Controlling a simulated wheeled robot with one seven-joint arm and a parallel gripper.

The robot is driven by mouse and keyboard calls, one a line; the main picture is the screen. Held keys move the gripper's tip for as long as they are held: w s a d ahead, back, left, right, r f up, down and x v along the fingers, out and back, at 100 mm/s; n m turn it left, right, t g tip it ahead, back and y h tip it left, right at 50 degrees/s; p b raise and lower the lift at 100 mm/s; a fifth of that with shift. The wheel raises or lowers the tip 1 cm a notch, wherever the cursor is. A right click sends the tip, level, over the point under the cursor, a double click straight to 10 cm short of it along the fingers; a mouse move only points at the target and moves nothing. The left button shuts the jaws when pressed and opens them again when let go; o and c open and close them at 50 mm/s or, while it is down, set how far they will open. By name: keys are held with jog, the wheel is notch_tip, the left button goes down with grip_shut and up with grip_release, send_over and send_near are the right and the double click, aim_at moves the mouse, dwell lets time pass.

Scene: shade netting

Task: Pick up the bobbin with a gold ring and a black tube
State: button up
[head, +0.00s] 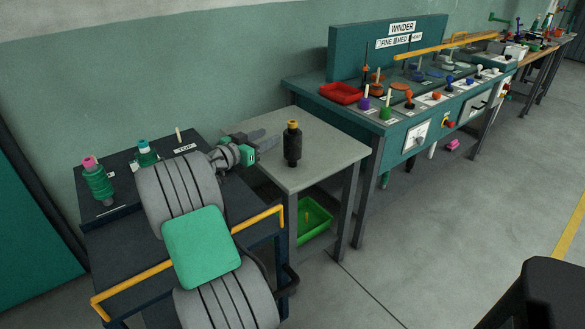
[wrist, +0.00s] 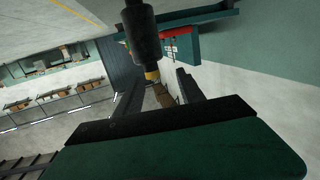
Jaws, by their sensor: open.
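In the wrist view the same bobbin (wrist: 144,35) shows beyond the fingers of my gripper (wrist: 158,88), with the gold ring near the fingertips.
My arm reaches over a dark cart with a yellow rail (head: 260,218). A green bin (head: 315,219) sits below the table. The winder bench (head: 400,125) stands to the right.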

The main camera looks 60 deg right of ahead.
aim_at(293, 145)
jog(key=s+d+g, duration=0.1)
jog(key=s+d, duration=0.3)
jog(key=d, duration=0.4)
jog(key=shift+d+f+m+h, duration=0.25)
jog(key=shift+d+m+h, duration=0.15)
jog(key=shift+w, duration=0.1)
grip_shut()
dwell(0.8)
